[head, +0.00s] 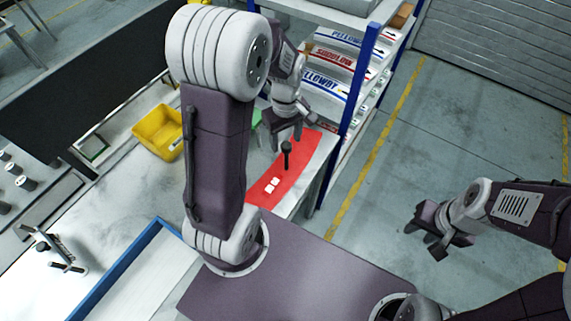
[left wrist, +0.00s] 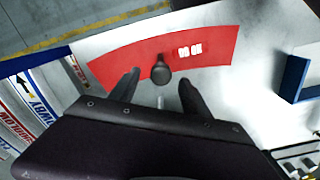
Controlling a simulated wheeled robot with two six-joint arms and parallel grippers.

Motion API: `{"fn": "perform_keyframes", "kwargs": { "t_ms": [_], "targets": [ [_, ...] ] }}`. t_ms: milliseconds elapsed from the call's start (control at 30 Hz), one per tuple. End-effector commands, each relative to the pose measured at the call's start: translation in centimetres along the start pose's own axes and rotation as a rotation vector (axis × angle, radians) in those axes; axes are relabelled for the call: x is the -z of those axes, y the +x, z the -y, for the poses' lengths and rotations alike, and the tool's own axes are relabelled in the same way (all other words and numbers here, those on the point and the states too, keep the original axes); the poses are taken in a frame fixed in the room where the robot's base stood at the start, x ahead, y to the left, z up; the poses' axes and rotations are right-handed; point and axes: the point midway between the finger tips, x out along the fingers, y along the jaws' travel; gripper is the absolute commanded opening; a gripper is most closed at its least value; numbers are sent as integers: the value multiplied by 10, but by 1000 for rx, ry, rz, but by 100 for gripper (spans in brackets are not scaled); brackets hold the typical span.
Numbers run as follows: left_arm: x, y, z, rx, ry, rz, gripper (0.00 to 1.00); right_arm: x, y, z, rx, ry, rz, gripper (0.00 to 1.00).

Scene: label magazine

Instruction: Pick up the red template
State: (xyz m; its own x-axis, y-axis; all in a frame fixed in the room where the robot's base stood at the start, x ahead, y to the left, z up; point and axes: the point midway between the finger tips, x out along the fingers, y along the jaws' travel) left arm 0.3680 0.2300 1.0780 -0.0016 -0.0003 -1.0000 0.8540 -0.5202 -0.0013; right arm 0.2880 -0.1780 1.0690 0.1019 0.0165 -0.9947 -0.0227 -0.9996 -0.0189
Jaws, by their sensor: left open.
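The red template (head: 292,181) is a curved flat red strip with a black knob (head: 287,146) standing up from it and white marks. It lies on the white table near its right edge, partly hidden behind my left arm in the head view. My left gripper (head: 285,143) is over the template, close to the knob. In the left wrist view the red template (left wrist: 130,58) lies ahead of my open fingers (left wrist: 157,86), and the knob (left wrist: 161,72) shows between and slightly beyond the fingertips. I cannot tell if they touch it. My right gripper (head: 436,232) hangs over the floor, far from the template.
A yellow bin (head: 158,132) stands on the table left of my left arm. A shelf rack with blue posts (head: 358,75) and labelled packs stands behind the template. A blue-edged tray (head: 118,268) is at the front left. Open floor lies to the right.

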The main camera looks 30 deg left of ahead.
Motion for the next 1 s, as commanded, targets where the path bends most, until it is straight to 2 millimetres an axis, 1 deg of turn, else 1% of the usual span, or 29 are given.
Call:
{"fn": "perform_keyframes", "kwargs": {
  "t_ms": [100, 200, 367, 433, 533, 633, 733, 900, 933, 967, 1000],
  "targets": [
    [-2, 19, 2, 6, 3, 5, 56, 0, -1, 0, 0, 0, 0, 36],
    [-1, 33, 1, 3, 4, 3, 56, 0, -2, 0, 0, 0, 0, 36],
    [-1, 39, 0, 1, 6, 1, 56, 0, -3, 0, 0, 0, 0, 36],
    [-2, 47, 1, 4, 6, 4, 56, 0, -5, 0, 0, 0, 0, 36],
    [-3, 65, 0, 6, 6, 5, 56, 1, -10, 0, 0, 0, 0, 36],
    [-2, 82, 0, 4, 6, 3, 56, 1, -10, 0, 0, 0, 0, 36],
    [-2, 89, 0, 2, 6, 2, 56, 1, -10, 0, 0, 0, 0, 36],
    [-2, 90, -1, 0, 6, 0, 56, 1, -10, 0, 0, 0, 0, 36],
    [-2, 90, -1, 0, 7, 0, 53, 1, -10, 0, 0, 0, 0, 36],
    [-2, 90, -1, 0, 7, 0, 44, 1, -10, 0, 0, 0, 0, 36],
    [-2, 90, -1, 0, 7, 0, 33, 1, -10, 0, 0, 0, 0, 36]
  ]
}}
